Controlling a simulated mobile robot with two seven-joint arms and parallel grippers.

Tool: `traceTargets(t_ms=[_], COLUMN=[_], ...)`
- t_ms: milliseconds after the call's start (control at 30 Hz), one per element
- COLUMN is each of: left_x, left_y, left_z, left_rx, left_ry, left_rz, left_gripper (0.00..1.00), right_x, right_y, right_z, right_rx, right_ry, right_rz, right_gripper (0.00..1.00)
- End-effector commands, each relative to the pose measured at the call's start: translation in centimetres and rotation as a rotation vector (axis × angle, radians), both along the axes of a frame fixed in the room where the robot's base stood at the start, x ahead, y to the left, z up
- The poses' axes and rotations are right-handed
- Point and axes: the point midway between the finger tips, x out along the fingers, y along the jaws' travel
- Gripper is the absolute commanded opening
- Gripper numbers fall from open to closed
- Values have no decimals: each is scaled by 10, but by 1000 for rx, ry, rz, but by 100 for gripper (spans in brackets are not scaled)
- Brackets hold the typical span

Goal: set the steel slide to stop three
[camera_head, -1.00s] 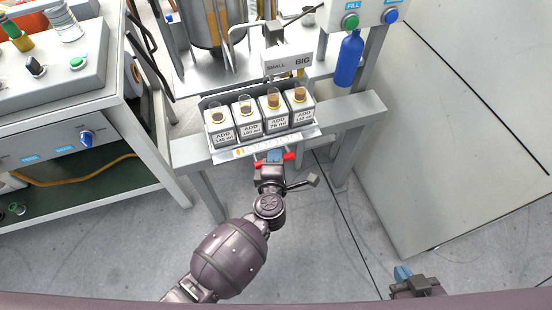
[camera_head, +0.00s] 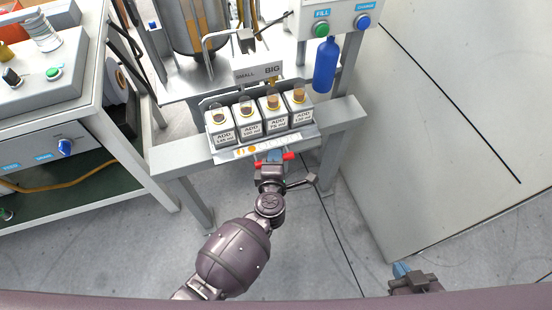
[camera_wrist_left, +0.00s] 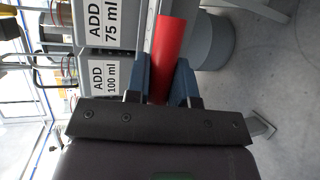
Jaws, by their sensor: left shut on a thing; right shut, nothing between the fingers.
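The steel slide (camera_head: 308,139) carries several labelled cups on the grey bench rail (camera_head: 182,160), under the dosing machine. A red handle (camera_head: 289,156) sticks out at its front; it also shows in the left wrist view (camera_wrist_left: 174,38). My left gripper (camera_head: 272,157) is shut on the red handle, its blue fingers on either side of it in the left wrist view (camera_wrist_left: 164,85). Small orange marks show on the slide's front strip, but which stop it stands at is too small to tell. My right gripper (camera_head: 402,270) is shut and empty at the lower right, apart from everything.
A sign reading SMALL and BIG (camera_head: 257,69) and a bent pipe (camera_head: 206,45) hang over the cups. A blue bottle (camera_head: 325,65) hangs below the FILL button (camera_head: 321,30). A control box on a bench (camera_head: 50,90) stands at left. The floor in front is clear.

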Motion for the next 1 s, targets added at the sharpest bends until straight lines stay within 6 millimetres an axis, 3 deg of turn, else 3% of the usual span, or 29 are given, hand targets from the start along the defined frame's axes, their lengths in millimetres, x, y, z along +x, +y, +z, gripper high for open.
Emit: traceTargets(t_ms=[233,267,400,767,1000], left_x=[-1,-1,0,-4,-28], left_y=[-1,-1,0,0,3], left_z=[0,0,0,1,10], left_rx=[0,0,0,0,0], left_ry=[0,0,0,0,-3], left_rz=[0,0,0,1,3], left_gripper=[0,27,48,48,48], right_x=[0,0,0,2,9], right_y=[2,2,2,1,1], right_z=[0,0,1,4,15], right_rx=[4,4,4,4,2], right_ry=[-1,-1,-3,-8,-32], right_rz=[0,0,0,-1,-1], right_gripper=[0,0,0,0,0])
